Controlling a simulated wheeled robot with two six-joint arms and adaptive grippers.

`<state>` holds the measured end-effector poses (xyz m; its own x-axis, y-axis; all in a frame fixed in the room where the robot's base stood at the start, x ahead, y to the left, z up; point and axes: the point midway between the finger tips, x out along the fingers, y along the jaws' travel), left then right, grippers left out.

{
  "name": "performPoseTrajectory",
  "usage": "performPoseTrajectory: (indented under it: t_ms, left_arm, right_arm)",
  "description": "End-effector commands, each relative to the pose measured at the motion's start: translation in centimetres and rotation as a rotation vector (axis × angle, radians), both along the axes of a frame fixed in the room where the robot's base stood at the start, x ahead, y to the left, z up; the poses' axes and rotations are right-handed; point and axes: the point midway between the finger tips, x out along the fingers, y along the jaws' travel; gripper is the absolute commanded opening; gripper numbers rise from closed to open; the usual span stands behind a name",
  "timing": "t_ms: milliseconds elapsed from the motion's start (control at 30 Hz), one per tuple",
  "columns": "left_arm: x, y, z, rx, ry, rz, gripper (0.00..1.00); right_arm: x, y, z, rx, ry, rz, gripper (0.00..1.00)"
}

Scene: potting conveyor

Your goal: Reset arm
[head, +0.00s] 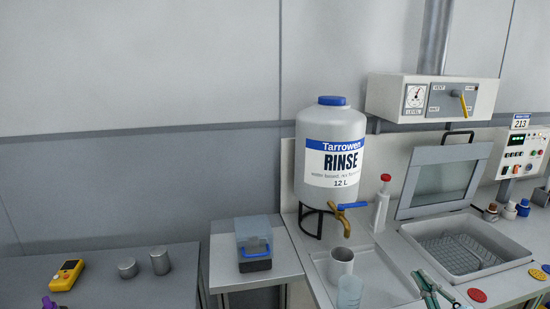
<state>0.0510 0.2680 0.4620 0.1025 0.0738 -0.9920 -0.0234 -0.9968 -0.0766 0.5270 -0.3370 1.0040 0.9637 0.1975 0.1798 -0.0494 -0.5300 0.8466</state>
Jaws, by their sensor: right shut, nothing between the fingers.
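My right gripper (541,196) shows only as a small dark part at the right edge, beside the small capped bottles and below the control panel. Most of it is cut off by the frame. It is shut with nothing seen in it, and it appears clear of the bench items. My left gripper is not in view.
A large rinse tank (331,160) with a brass tap stands above a sink counter. A mug (341,262), red-capped bottle (381,205), teal-handled tool (426,288), grey basin (505,266) and open glass lid (441,184) are nearby.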

Motion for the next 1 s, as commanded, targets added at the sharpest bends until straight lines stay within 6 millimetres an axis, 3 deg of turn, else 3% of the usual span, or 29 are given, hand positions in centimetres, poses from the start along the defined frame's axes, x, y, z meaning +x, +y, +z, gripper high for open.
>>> performPoseTrajectory:
  t_ms: [133,200,300,500,733,1000]
  left_arm:
    - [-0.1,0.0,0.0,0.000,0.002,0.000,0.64]
    - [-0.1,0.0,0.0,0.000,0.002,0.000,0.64]
    - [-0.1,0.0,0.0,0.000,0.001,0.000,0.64]
    - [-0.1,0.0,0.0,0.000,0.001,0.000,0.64]
    - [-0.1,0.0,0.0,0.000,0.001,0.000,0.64]
    - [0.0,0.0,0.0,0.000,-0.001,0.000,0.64]
  right_arm:
    - [-4.2,0.0,-7.3,0.276,0.274,-0.268,0.00]
    - [-7.9,0.5,-11.5,0.403,0.455,-0.396,0.00]
    - [-13.3,1.9,-15.9,0.523,0.685,-0.523,0.00]
    - [-22.8,5.5,-20.4,0.651,1.042,-0.660,0.00]
    - [-32.3,9.7,-21.8,0.720,1.381,-0.738,0.00]
    - [-31.4,8.5,-33.3,0.712,1.428,-0.783,0.00]
